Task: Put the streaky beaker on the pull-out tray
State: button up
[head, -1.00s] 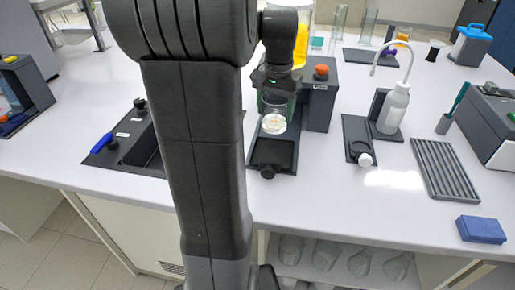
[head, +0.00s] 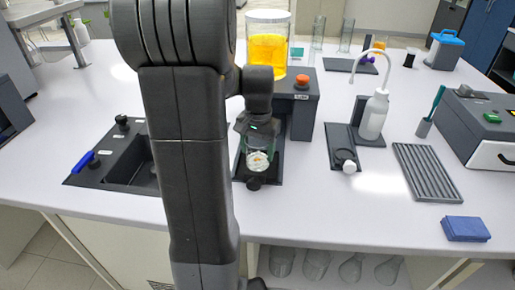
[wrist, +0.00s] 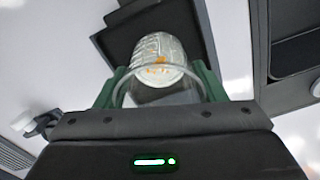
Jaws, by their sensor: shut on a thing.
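The streaky beaker (head: 257,161) is clear glass with whitish streaks and a few orange specks. My gripper (head: 258,142) is shut on it, with green fingers on either side. In the wrist view the beaker (wrist: 160,62) sits between the fingers, its wide glass rim towards my gripper. The pull-out tray (head: 277,165) is dark, with a black knob at its front, and extends from the front of the dark rig. The beaker is over the tray's front part. I cannot tell whether it touches the tray.
The dark rig box (head: 303,104) with an orange knob and a jar of orange liquid (head: 267,46) stand behind. A dark sink-like unit (head: 120,160) is at left. A wash bottle (head: 373,115), ribbed rack (head: 427,172) and blue block (head: 466,228) are at right.

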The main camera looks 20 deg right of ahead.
jog(key=shift+f, duration=0.1)
jog(key=o, duration=1.1)
jog(key=shift+c, duration=0.2)
notch_tip(320, 180, up, 12)
jog(key=shift+s+d, duration=0.1)
